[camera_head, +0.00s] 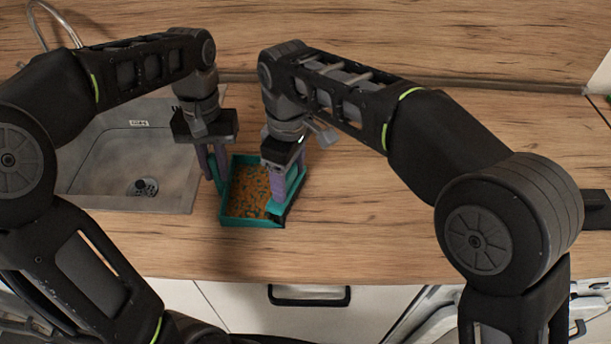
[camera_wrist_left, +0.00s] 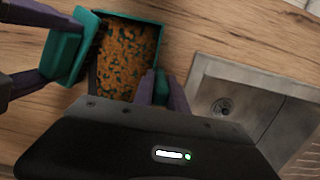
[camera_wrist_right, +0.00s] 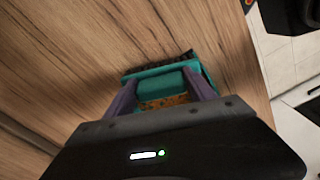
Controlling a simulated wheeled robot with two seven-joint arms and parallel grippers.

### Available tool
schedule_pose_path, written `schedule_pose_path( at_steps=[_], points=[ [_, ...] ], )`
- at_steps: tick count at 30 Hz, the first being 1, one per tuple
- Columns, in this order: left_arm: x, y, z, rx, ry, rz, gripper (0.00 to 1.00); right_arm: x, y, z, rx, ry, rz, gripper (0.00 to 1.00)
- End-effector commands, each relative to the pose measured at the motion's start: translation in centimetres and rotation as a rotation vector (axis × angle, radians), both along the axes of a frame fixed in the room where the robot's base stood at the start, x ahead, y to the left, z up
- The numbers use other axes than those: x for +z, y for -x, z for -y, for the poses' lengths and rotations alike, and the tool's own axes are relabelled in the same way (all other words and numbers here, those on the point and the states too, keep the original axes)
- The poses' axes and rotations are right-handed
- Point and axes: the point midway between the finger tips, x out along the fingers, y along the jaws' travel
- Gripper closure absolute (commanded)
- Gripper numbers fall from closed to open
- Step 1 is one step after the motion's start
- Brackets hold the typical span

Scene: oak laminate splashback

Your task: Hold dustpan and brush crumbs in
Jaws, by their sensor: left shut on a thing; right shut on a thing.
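The teal dustpan (camera_head: 238,220) lies on the wooden counter with many orange-brown crumbs (camera_head: 250,188) spread over its floor; the crumbs also show in the left wrist view (camera_wrist_left: 128,55). My left gripper (camera_head: 213,168) is shut on the dustpan's handle at its left side, partly hidden by the gripper. The teal brush (camera_wrist_left: 66,48) with dark bristles is at the pan's right, open side. My right gripper (camera_head: 282,190) is shut on the brush, which also shows in the right wrist view (camera_wrist_right: 162,84). The gripper hides part of the brush and pan in the head view.
A metal sink (camera_head: 130,165) is sunk into the counter just left of the dustpan. The wooden counter (camera_head: 380,215) to the right is clear, with no loose crumbs that I can make out. The counter's front edge and a drawer handle (camera_head: 309,296) are below.

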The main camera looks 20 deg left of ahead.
Motion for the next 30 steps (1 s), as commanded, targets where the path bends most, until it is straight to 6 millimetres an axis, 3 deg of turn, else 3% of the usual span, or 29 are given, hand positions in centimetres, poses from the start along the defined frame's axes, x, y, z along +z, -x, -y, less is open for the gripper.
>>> schedule_pose_path(
  at_steps=[3,10,27,28,30],
  points=[
    [-0.1,0.0,0.0,0.000,-0.001,0.000,1.00,1.7,-0.3,0.4,-0.002,-0.004,0.005,0.95],
    [-0.1,0.0,-0.1,0.000,-0.002,-0.001,1.00,3.6,-0.4,0.9,-0.001,0.000,0.003,0.95],
    [0.0,0.0,-0.1,0.001,-0.002,-0.001,1.00,4.2,-0.4,1.1,-0.002,0.000,0.004,0.95],
    [0.0,0.0,-0.1,0.001,-0.002,-0.001,0.81,4.2,-0.4,1.1,-0.002,0.000,0.004,0.95],
    [0.0,0.0,-0.1,0.001,-0.002,-0.001,0.76,4.2,-0.4,1.1,-0.002,0.000,0.004,0.95]
  ],
)
